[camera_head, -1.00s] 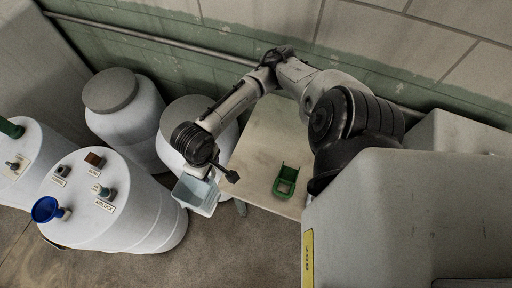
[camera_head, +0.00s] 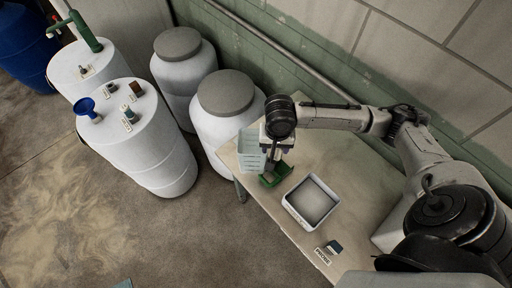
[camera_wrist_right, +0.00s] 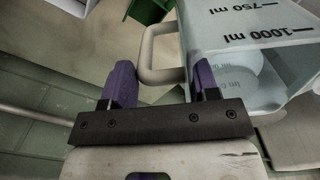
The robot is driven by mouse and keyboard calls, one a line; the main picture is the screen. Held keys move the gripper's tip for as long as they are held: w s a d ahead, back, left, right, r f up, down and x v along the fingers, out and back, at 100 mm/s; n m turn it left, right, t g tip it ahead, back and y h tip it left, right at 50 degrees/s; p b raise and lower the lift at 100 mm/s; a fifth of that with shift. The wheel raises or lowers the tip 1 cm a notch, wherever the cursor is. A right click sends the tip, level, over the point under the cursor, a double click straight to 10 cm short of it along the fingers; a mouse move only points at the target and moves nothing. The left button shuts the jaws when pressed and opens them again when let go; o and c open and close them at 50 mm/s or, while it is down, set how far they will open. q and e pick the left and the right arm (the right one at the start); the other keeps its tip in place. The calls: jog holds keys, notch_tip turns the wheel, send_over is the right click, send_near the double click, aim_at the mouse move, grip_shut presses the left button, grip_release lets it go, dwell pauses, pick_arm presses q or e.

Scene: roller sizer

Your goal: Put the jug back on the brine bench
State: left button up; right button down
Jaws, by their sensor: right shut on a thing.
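The pale, translucent jug (camera_head: 250,151) is at the left end of the pale brine bench (camera_head: 345,190), beside a green holder (camera_head: 275,175). My right gripper (camera_head: 279,151) is at the jug's right side, partly hidden under the wrist. In the right wrist view, the jug (camera_wrist_right: 250,60) shows its 750 ml and 1000 ml marks. Its grey handle (camera_wrist_right: 158,75) is between the purple fingers of my right gripper (camera_wrist_right: 163,82), which is shut on it. I cannot tell whether the jug touches the bench. The left gripper is not in view.
A white square tray (camera_head: 311,202) and a small labelled item (camera_head: 332,247) are on the bench. White drums (camera_head: 225,115) with grey lids stand left of it. A white drum (camera_head: 135,135) with a blue funnel (camera_head: 86,107) is further left. The bench's front right is partly bare.

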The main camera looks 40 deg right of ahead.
jog(key=w+d+f+b, duration=0.1)
jog(key=w+d+f, duration=0.4)
jog(key=w+f, duration=0.4)
notch_tip(320, 180, down, 2)
jog(key=shift+w+d+b, duration=0.35)
jog(key=shift+c, duration=1.9)
grip_release()
jog(key=shift+f, duration=0.1)
notch_tip(320, 180, up, 12)
jog(key=p, duration=0.1)
